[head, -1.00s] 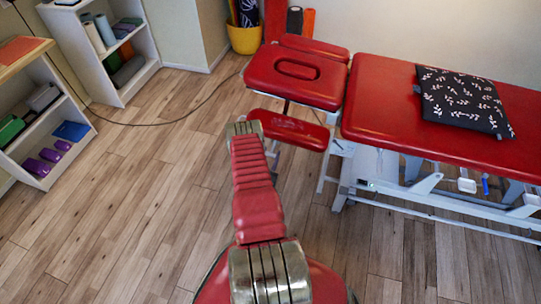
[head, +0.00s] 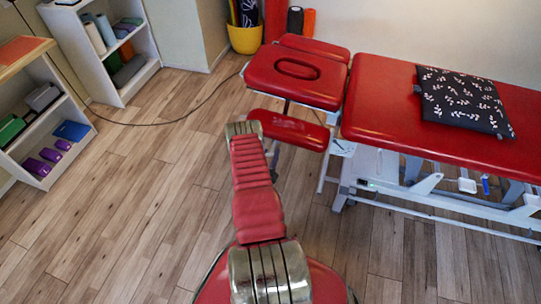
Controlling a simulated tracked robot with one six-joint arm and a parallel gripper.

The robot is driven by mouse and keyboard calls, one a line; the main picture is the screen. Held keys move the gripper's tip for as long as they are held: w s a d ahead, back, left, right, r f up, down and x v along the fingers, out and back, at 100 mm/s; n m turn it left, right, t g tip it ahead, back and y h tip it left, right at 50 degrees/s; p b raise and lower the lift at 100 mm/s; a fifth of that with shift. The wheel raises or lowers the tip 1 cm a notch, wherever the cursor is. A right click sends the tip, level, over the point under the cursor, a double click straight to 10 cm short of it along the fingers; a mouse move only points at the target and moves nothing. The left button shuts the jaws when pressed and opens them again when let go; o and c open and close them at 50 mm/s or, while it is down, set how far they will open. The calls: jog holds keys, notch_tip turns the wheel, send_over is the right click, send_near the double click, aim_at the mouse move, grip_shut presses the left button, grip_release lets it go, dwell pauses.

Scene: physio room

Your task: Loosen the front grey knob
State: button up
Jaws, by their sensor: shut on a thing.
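The red treatment table (head: 385,105) stands at the right, with a red headrest section (head: 297,77) that has an oval face hole and a lower red arm pad (head: 288,130). The front grey knob cannot be made out. My red arm reaches forward from the bottom middle, and its metal-banded far joint shows just left of the arm pad. My gripper is not seen; the arm hides what lies beyond and below that joint.
A dark leaf-patterned cushion (head: 465,101) lies on the table. White shelves (head: 108,50) with rolls and blocks stand at the left. A yellow bucket (head: 244,38) stands by the back wall.

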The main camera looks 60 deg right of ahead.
jog(key=n, duration=0.6)
jog(key=shift+w+f+n, duration=0.1)
jog(key=shift+w+n, duration=0.15)
jog(key=shift+n, duration=0.05)
jog(key=n, duration=0.5)
jog(key=shift+w+a+n, duration=0.1)
jog(key=shift+n, duration=0.3)
jog(key=o, duration=1)
jog(key=shift+o, duration=0.2)
jog(key=s+a, duration=0.2)
jog(key=a, duration=1.1)
jog(key=shift+s+a, duration=0.2)
jog(key=shift+a, duration=0.05)
jog(key=shift+f, duration=0.1)
